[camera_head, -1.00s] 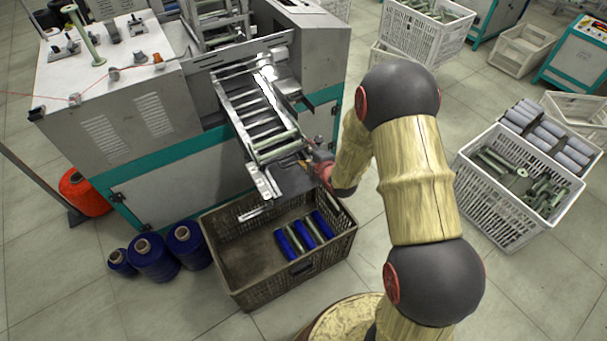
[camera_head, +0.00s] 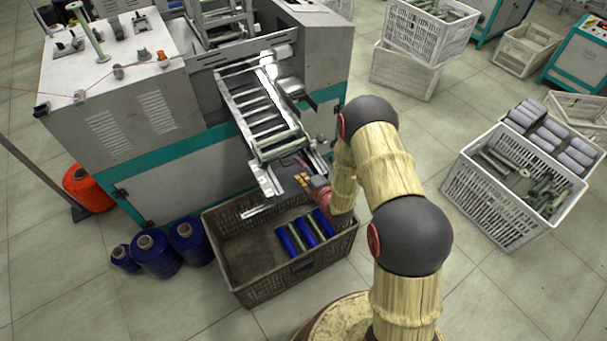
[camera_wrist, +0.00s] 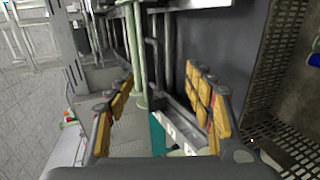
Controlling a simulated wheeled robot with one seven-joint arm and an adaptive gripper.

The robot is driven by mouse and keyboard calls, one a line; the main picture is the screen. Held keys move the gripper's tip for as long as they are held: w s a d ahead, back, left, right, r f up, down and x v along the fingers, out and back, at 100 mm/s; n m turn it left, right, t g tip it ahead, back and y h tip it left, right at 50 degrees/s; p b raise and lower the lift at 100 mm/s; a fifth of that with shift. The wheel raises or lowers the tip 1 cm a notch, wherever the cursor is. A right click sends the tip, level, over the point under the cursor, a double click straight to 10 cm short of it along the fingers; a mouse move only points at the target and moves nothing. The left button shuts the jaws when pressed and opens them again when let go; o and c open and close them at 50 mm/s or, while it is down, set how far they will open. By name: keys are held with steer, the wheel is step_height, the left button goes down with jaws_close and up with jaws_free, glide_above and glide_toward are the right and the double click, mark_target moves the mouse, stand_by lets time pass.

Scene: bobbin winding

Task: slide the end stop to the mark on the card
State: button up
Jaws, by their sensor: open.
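The sloping metal chute (camera_head: 264,112) comes down from the machine, with a pale green bobbin (camera_head: 279,146) across its lower end. The bobbin also shows upright between my fingers' lines in the wrist view (camera_wrist: 136,55). A pale strip with dark marks (camera_wrist: 172,127), perhaps the card, lies along the rail below it. My gripper (camera_wrist: 160,82) is open, its yellow-padded fingers spread on either side of the chute's lower end. In the head view my gripper (camera_head: 303,180) is by the dark plate there. I cannot clearly pick out the end stop.
A brown crate (camera_head: 232,262) with blue and green bobbins stands below the chute. Blue thread cones (camera_head: 155,258) stand left of it. A white crate (camera_head: 480,205) stands at right. Bare floor lies between the crates.

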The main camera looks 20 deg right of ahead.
steer(key=shift+b+x, duration=1.55)
steer(key=shift+x, duration=1.2)
steer(key=shift+c, duration=0.7)
jaws_close()
